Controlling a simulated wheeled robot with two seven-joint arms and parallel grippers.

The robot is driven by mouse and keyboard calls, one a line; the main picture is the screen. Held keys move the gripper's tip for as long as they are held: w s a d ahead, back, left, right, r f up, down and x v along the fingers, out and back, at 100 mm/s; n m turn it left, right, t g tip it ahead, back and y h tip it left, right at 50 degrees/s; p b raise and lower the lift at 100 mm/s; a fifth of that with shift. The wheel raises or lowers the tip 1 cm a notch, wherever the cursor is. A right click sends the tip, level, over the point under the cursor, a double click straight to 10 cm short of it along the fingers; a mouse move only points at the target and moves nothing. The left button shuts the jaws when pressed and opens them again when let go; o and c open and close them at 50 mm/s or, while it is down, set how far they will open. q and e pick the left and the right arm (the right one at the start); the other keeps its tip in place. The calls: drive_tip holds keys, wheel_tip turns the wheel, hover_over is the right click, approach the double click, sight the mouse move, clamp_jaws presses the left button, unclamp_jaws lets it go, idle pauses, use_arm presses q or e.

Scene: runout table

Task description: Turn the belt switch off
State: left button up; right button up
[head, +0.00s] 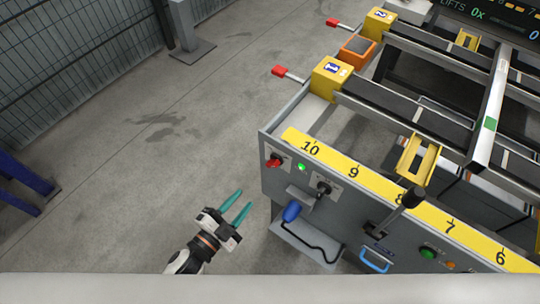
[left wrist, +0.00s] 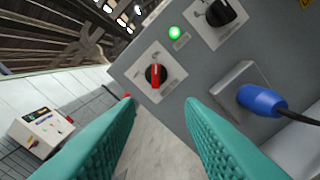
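A red rotary switch (head: 274,161) sits on a pale plate at the left end of the grey panel; it also shows in the left wrist view (left wrist: 155,77). A lit green lamp (head: 301,167) is right of it, and a black rotary switch (head: 324,188) is further right. The labels are too small to read, so I cannot tell from them which is the belt switch. My left gripper (head: 245,199) is open and empty, left of the panel and apart from it. In the left wrist view its teal fingers point toward the red switch. My right gripper is not in view.
A blue plug (head: 291,212) with a black cable juts from the panel below the switches. A dark lever (head: 413,196), a blue handle (head: 374,261) and a green button (head: 427,253) are further right. The floor left of the panel is clear.

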sight(270, 166)
use_arm(q)
drive_tip(key=x, duration=0.7)
drive_tip(key=r+x, duration=0.1)
drive_tip(key=x, duration=0.3)
drive_tip(key=shift+d, duration=0.1)
drive_tip(key=shift+w+d, duration=0.25)
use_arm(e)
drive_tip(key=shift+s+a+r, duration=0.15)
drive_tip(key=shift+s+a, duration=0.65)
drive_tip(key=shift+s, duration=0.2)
use_arm(q)
clamp_jaws()
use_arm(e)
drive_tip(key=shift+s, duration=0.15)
